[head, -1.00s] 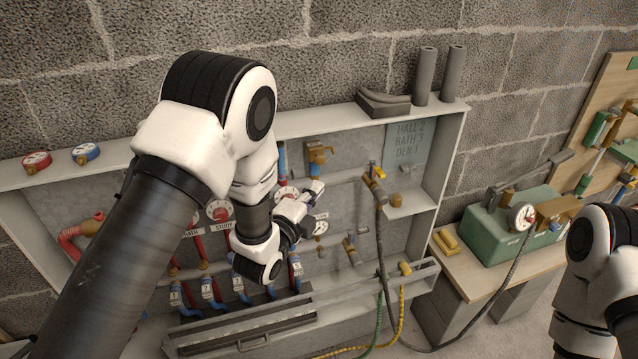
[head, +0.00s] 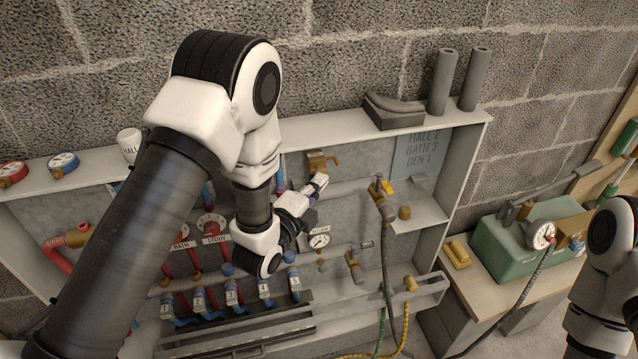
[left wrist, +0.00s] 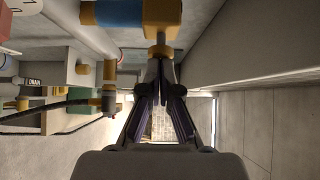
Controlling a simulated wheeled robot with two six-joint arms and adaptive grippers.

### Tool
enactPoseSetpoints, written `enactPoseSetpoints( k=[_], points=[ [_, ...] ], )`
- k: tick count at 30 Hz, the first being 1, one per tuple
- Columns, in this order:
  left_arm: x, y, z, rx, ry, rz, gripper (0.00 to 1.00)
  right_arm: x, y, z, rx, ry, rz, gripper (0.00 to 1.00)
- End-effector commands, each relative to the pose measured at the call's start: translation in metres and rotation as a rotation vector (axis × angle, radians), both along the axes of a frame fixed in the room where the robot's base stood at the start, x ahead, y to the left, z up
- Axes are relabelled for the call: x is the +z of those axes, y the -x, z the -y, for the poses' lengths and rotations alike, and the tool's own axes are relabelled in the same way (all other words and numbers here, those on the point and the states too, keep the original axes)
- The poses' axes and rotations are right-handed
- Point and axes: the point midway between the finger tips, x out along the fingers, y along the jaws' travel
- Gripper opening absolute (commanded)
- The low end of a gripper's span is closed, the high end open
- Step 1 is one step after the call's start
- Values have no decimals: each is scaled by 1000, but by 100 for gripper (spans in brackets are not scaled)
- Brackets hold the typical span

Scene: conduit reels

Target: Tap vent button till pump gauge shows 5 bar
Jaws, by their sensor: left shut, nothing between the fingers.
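The pump gauge (head: 541,235) is a round white dial on the green pump (head: 510,255) at the right in the head view. Its needle is too small to read. A brass fitting (head: 318,161) sits high on the wall panel. The left wrist view shows a brass fitting with a blue body (left wrist: 125,14) and a small brass stub (left wrist: 159,51), which may be the vent button. My left gripper (head: 321,183) is shut and empty, its fingertips just below the brass fitting. In the left wrist view the fingertips (left wrist: 160,66) are at the stub; I cannot tell whether they touch.
A small dial (head: 319,241) and a row of blue valves (head: 232,293) are below my left gripper. A yellow-handled valve with a hose (head: 384,205) stands to its right. Grey tubes (head: 442,82) stand on the panel's top shelf. A yellow block (head: 457,254) lies by the pump.

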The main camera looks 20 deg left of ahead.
Motion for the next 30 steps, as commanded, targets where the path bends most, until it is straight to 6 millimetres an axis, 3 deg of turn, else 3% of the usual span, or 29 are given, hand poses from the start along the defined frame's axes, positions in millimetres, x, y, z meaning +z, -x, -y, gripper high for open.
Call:
enactPoseSetpoints(
  k=[5, 30],
  points=[
    [-1, -14, -10, 3, 3, 3, 0, -10, 0, 0, 0, 0, 0, 40],
    [1, -14, -10, 4, 1, 6, 0, -8, 0, 0, 0, 0, 0, 40]
  ],
)
